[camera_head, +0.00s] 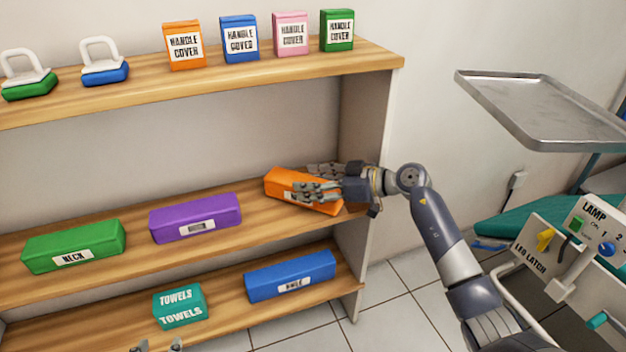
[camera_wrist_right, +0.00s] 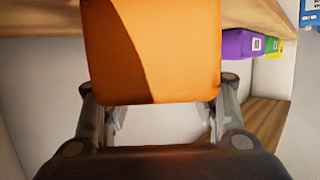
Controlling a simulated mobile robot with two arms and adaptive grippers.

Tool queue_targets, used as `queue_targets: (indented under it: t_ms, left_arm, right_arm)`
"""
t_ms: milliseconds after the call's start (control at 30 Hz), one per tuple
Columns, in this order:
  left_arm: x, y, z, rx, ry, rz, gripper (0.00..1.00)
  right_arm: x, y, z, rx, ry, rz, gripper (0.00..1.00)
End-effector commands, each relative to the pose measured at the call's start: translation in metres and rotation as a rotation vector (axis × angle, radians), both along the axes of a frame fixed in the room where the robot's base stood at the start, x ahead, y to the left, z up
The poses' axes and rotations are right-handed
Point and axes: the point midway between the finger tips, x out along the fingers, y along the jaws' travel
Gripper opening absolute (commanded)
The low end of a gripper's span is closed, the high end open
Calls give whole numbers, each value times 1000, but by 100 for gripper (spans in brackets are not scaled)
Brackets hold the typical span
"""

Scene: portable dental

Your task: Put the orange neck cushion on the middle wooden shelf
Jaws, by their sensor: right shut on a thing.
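The orange neck cushion (camera_head: 283,182) is at the right end of the middle wooden shelf (camera_head: 130,230), in line with the other cushions there. I cannot tell whether it rests on the board or is held just above it. My right gripper (camera_head: 318,182) is shut on it from the right, and its fingers hide part of the cushion's front. In the right wrist view the orange cushion (camera_wrist_right: 150,50) fills the space between the fingers. Only the tips of my left gripper (camera_head: 158,346) show at the bottom edge; their opening is unclear.
A purple cushion (camera_head: 195,217) and a green neck cushion (camera_head: 73,246) lie to the left on the middle shelf. The shelf's side panel (camera_head: 373,150) is close to my right wrist. The upper shelf (camera_head: 220,82) holds handle covers. A metal tray (camera_head: 545,110) stands right.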

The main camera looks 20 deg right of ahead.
Motion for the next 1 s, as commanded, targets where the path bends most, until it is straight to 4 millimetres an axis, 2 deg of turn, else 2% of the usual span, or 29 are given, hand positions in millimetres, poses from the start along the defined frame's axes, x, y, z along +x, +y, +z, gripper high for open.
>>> queue_targets:
  t_ms: [167, 200, 267, 667, 767, 1000]
  left_arm:
    - [-2, 1, -3, 4, 18, 1, 40]
    - [-3, 1, -4, 5, 24, 2, 40]
    - [-3, 1, -4, 5, 24, 2, 40]
    - [-3, 2, -2, 5, 16, 3, 40]
    - [-3, 2, -2, 5, 16, 3, 40]
    - [-3, 2, -3, 5, 17, 2, 40]
  right_arm:
    - [0, 0, -3, 1, 0, 1, 24]
    - [0, 0, -3, 1, 0, 1, 63]
    - [0, 0, -3, 1, -1, 0, 77]
    - [0, 0, -1, -1, -1, 0, 78]
    - [0, 0, 9, -3, -6, 1, 78]
    - [0, 0, 55, -4, -6, 1, 78]
